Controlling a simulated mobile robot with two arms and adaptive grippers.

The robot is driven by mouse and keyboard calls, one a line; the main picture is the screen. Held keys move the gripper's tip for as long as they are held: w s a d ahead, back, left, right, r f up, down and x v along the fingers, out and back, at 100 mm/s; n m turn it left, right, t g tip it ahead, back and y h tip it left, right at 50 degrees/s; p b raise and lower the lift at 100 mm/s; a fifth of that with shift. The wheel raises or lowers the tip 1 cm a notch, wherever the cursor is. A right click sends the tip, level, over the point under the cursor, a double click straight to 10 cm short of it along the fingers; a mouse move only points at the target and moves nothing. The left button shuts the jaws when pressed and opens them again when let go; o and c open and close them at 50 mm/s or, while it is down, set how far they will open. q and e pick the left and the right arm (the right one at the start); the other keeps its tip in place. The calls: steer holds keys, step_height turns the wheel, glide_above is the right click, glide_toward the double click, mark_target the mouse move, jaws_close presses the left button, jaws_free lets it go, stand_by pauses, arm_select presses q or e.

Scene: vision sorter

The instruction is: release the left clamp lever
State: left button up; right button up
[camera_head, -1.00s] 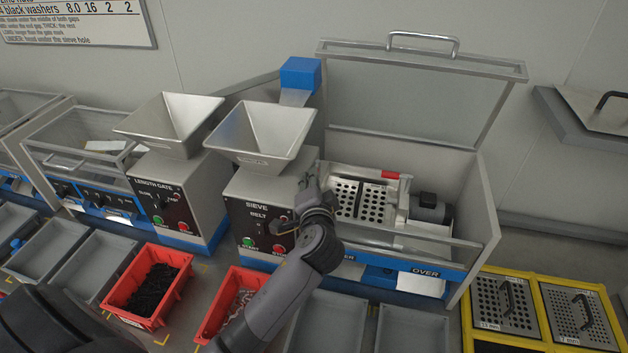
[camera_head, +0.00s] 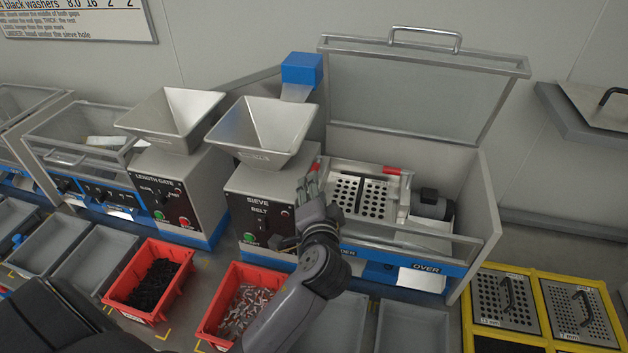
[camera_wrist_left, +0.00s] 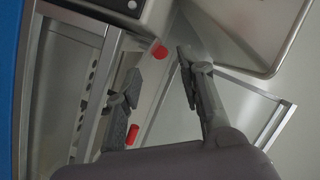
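The sieve machine holds a perforated plate (camera_head: 362,197) in its open box. A red clamp lever handle (camera_head: 391,171) shows at the plate's far right edge. The left clamp lever's red end (camera_wrist_left: 159,52) shows between and beyond the fingers, with no visible contact. The right lever's red handle (camera_wrist_left: 132,134) is lower. My right gripper is out of view.
The sieve hopper (camera_head: 262,132) and control box (camera_head: 258,205) stand close to the gripper's left. The mesh lid (camera_head: 415,95) is raised behind. A clear front guard (camera_head: 410,235) edges the box. Red bins (camera_head: 240,300) and grey trays lie in front.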

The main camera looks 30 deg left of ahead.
arm_select(q)
steer(key=v, duration=0.6)
steer(key=shift+s, duration=0.1)
stand_by(0.4)
